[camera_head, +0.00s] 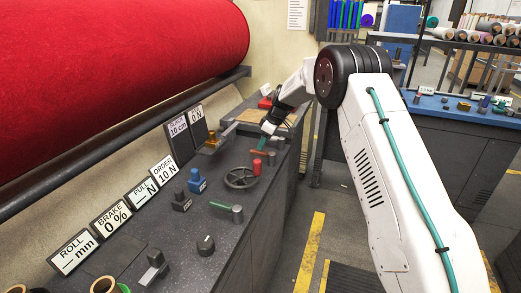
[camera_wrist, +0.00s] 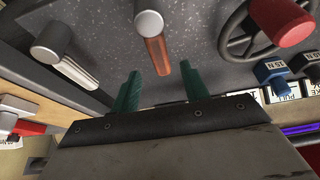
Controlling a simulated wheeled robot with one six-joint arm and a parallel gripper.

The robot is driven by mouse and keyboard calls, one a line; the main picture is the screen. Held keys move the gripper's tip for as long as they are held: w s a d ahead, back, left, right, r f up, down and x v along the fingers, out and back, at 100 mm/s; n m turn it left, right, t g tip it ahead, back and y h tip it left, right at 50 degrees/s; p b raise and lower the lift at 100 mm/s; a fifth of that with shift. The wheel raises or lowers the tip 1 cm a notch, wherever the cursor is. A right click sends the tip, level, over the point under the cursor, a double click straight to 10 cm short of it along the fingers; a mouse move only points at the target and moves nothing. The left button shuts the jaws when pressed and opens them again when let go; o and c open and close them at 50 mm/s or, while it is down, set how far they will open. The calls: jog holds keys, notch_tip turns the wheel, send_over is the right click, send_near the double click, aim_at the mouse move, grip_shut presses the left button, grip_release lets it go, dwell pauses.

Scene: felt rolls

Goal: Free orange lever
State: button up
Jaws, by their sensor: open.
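The orange lever (camera_wrist: 157,55) points from its grey round hub (camera_wrist: 149,20) toward my gripper in the wrist view. In the head view the lever (camera_head: 258,151) is small and partly hidden near my gripper (camera_head: 266,138). My gripper (camera_wrist: 160,80) is open, with one green finger on each side of the lever's free end in the wrist view. Clear gaps show between the lever and both fingers. I cannot tell how far above the lever the fingertips are.
A handwheel (camera_head: 241,177) with a red knob (camera_head: 257,167) stands close by. A pale lever (camera_wrist: 78,72) on a grey hub lies on the other side. A green lever (camera_head: 222,206), blue blocks (camera_head: 196,181) and sign plates (camera_head: 112,217) share the dark console.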

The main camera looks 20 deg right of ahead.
jog(key=shift+x, duration=2.1)
grip_shut()
